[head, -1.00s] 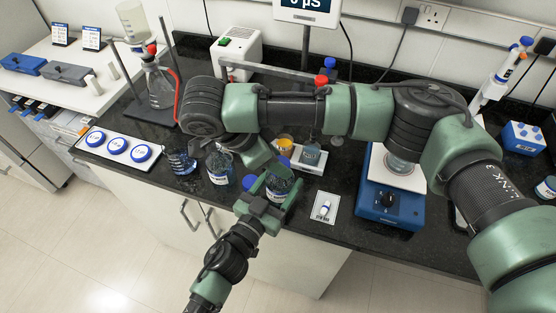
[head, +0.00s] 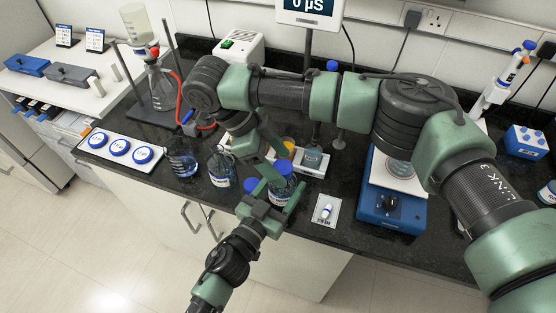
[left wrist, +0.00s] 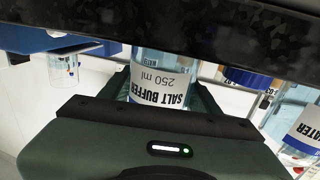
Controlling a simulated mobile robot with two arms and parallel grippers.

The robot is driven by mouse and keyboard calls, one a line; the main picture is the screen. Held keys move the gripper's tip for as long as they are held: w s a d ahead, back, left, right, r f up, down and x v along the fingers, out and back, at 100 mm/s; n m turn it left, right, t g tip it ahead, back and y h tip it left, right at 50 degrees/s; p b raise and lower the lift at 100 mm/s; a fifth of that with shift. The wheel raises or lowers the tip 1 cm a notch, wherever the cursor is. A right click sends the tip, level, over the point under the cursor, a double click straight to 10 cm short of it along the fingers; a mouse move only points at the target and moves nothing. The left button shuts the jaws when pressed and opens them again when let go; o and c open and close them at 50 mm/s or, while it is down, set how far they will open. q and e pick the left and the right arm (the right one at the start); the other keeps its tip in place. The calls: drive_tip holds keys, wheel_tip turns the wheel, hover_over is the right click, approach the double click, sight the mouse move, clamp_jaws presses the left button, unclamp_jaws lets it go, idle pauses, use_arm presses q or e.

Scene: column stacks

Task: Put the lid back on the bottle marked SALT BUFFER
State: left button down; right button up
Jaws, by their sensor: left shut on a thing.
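The bottle marked SALT BUFFER (left wrist: 160,78) appears upside down in the left wrist view, between the fingers of my left gripper. In the head view this bottle (head: 282,192) stands at the bench's front edge, with a blue lid (head: 283,167) at its top. I cannot tell whether the lid is seated. My left gripper (head: 280,201) is shut on the bottle from the front. My right gripper (head: 277,161) reaches down beside the lid with its fingers apart. The bottle's top is hidden in the left wrist view.
Another blue cap (head: 250,185) shows beside my left gripper. A white tray (head: 90,150) bears blue discs. A small white card (head: 328,220) and a blue stirrer (head: 390,208) are to the right.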

drive_tip(key=shift+r, duration=2.3)
drive_tip(key=shift+c, duration=0.4)
